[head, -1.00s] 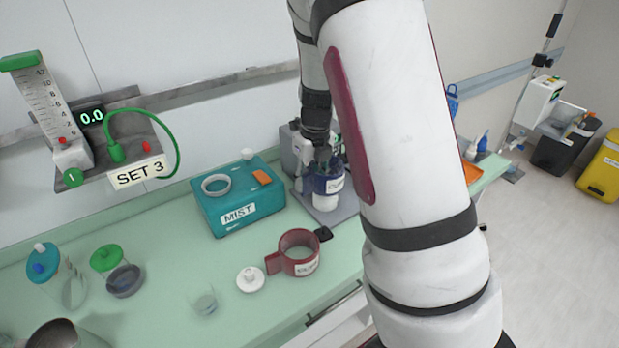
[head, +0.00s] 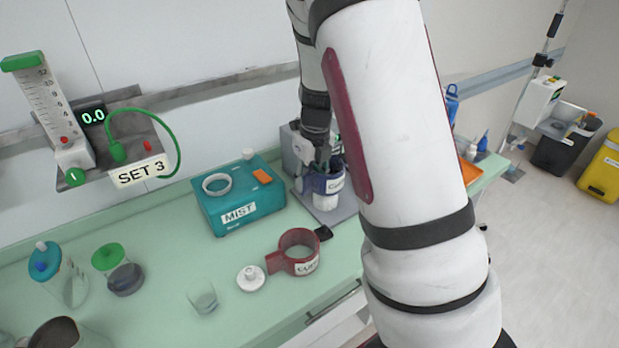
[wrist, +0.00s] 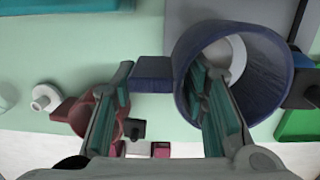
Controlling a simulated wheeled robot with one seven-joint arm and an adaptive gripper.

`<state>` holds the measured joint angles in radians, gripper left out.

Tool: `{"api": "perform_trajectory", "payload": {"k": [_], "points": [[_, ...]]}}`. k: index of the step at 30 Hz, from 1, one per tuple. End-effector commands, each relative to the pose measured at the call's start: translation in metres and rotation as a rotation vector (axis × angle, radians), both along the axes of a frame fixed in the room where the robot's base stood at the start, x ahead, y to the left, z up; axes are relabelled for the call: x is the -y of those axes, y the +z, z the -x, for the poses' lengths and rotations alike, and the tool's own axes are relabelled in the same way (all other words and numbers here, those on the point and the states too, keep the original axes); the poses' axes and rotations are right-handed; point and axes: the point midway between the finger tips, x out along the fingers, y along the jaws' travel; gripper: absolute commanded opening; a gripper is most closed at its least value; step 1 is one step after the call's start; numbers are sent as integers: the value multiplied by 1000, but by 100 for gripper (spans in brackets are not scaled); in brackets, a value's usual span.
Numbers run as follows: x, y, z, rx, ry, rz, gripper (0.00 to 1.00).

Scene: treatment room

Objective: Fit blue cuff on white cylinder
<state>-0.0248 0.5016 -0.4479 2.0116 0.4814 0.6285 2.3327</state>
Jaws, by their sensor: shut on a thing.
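The blue cuff (head: 334,184) is a dark blue ring with a white label, held at the grey stand in the head view. In the wrist view the cuff (wrist: 265,82) shows as an open ring with a block-like tab on its left. The white cylinder (head: 325,200) shows just below the cuff. Its pale round end (wrist: 236,62) shows through the ring. I cannot tell whether the cuff is around the cylinder or only above it.
A red cuff (head: 286,262) and a white knobbed lid (head: 250,279) lie on the green counter in front. A teal MIST box (head: 240,212) stands left of the grey stand (head: 346,207). Jars and a glass are at the left. My arm hides the counter's right part.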

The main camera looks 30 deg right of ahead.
Motion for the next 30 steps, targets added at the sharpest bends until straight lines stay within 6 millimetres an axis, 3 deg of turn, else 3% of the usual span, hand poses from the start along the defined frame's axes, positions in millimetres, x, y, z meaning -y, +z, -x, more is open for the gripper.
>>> {"api": "perform_trajectory", "payload": {"k": [30], "points": [[0,-21,-1,1,0,0,9]]}}
